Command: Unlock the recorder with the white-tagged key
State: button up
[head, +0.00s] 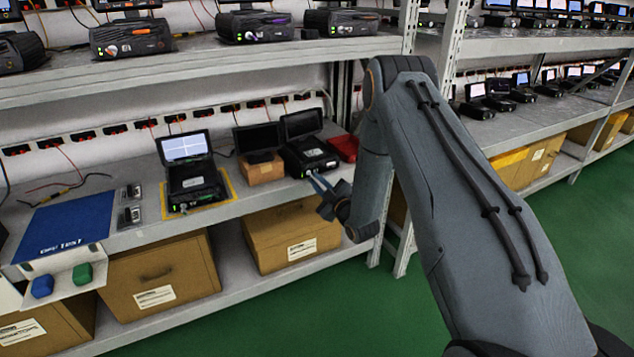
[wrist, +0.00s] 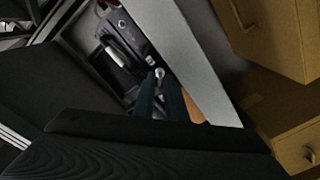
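My gripper (head: 314,180) is at the front of a black recorder with a raised lid (head: 308,155) on the middle shelf. In the wrist view, the two blue-grey fingertips (wrist: 160,78) point at this recorder's front panel (wrist: 135,35), with a narrow gap between them. A small silvery round piece (wrist: 159,72) shows at the fingertips; I cannot tell whether it is a key or a lock on the panel. No white tag can be made out. A second open recorder (head: 193,185), with a lit screen, stands to the left on a yellow-edged mat.
A dark screen on a cardboard box (head: 264,170) stands left of the recorder, and a red item (head: 344,147) right. A blue mat (head: 68,225) lies further left, near a white holder with blue (head: 42,286) and green (head: 82,273) pieces. Cardboard boxes (head: 290,235) fill the lower shelf.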

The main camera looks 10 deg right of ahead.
jog(key=shift+w, duration=0.15)
grip_shut()
